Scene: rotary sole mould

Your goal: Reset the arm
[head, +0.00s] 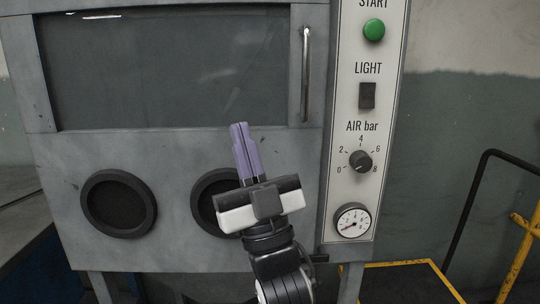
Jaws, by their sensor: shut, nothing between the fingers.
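My gripper (240,128) is raised in the middle of the head view, in front of a grey cabinet. Its two purple fingers are together and point up. Nothing is between them. The white and dark gripper body hides part of the right round port. I cannot tell how far the fingertips are from the cabinet front.
The grey cabinet (180,150) has a dark window (165,65), a vertical handle (306,75) and a left round port (118,203). Its control panel has a green START button (374,30), LIGHT switch (367,95), AIR knob (360,161) and gauge (352,219). A black rail (470,205) and yellow frame (522,250) stand right.

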